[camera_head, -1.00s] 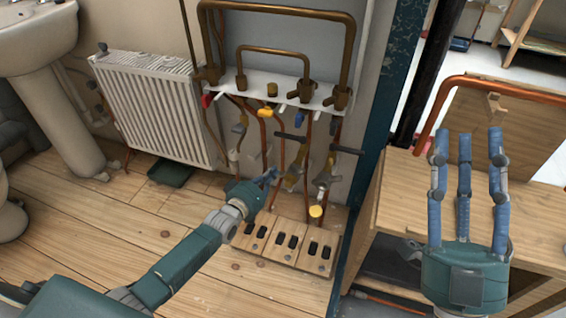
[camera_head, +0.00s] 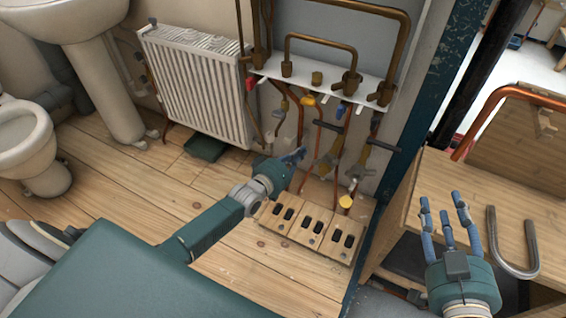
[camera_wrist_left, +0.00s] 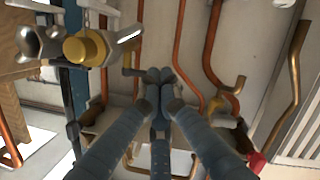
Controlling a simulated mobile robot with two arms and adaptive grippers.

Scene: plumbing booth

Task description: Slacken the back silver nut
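Copper pipes (camera_head: 309,157) with brass and grey valve fittings (camera_head: 328,165) hang below a white bracket (camera_head: 325,84). I cannot tell which part is the back silver nut. In the left wrist view, a shiny silver fitting (camera_wrist_left: 38,42) sits at the upper left beside a yellow-capped fitting (camera_wrist_left: 86,48). My left gripper (camera_head: 302,154) is in front of the lower pipes, left of the grey valve fittings. In the left wrist view its fingertips (camera_wrist_left: 158,78) are together, with nothing visible between them. My right gripper (camera_head: 446,205) is open and empty, fingers spread, over the wooden bench.
A white radiator (camera_head: 196,85) stands left of the pipes. Wooden boards with dark slots (camera_head: 311,232) lie on the floor below the pipes. A teal post (camera_head: 436,95) separates the booth from the bench (camera_head: 405,218). A grey U-shaped pipe (camera_head: 530,245) is beside my right gripper.

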